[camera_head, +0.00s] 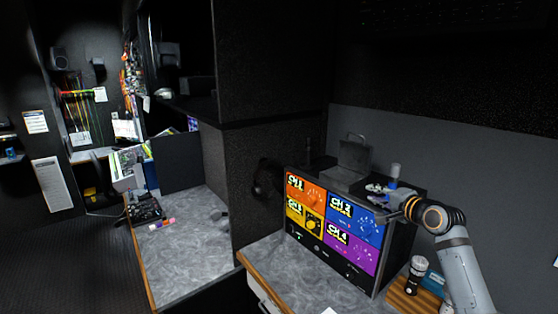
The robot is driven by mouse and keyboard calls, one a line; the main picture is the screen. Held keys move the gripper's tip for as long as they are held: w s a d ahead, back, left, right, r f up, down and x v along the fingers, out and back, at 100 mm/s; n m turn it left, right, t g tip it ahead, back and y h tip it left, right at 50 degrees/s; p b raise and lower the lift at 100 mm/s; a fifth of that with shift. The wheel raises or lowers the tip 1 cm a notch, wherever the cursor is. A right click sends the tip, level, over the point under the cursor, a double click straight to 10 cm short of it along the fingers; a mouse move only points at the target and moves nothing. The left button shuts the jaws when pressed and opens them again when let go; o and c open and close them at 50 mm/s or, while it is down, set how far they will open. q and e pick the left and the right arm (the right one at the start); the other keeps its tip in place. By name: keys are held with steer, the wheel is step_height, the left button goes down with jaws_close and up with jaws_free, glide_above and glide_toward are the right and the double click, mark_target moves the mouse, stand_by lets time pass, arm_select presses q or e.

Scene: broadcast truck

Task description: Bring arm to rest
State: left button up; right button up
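My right arm comes in from the lower right. Its gripper (374,195) is at the top right edge of a monitor box (333,224) with orange, blue, yellow and purple channel panels. The fingers point left and look spread apart, with nothing visible between them. I cannot tell whether they touch the box. My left gripper is not in view.
A small whitish cylinder (395,170) stands behind the gripper. A metal case with a handle (354,155) is on the box. A dark flashlight-like object (415,274) stands on a wooden block beside the arm. The grey counter (190,250) at left is mostly clear.

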steer(key=s+a+f+n+g+h, duration=0.1)
steer(key=s+a+f+n+g, duration=0.25)
steer(key=s+f, duration=0.75)
steer(key=s+a+f+n+g+h, duration=0.1)
steer(key=s+a+f+n+g, duration=0.3)
steer(key=s+f, duration=0.8)
steer(key=s+d+f+n+g+h, duration=0.1)
steer(key=s+f+n+g+h, duration=0.2)
steer(key=s, duration=0.7)
steer(key=s+d+f+n+g, duration=0.1)
steer(key=s+d+f+n, duration=0.15)
steer(key=s+f, duration=0.45)
steer(key=s+d+f+g+b, duration=0.1)
steer(key=s+f+b, duration=0.15)
steer(key=f, duration=1.35)
steer(key=s+d+f+b, duration=0.15)
steer(key=s+f, duration=0.25)
steer(key=f, duration=1.1)
arm_select(q)
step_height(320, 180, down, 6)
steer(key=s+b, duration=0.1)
steer(key=b, duration=0.1)
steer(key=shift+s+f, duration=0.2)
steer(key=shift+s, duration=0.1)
arm_select(e)
steer(key=s+f+g, duration=0.1)
steer(key=s+f, duration=1.5)
steer(key=s, duration=0.1)
steer(key=shift+s+d, duration=0.15)
steer(key=shift+d, duration=0.15)
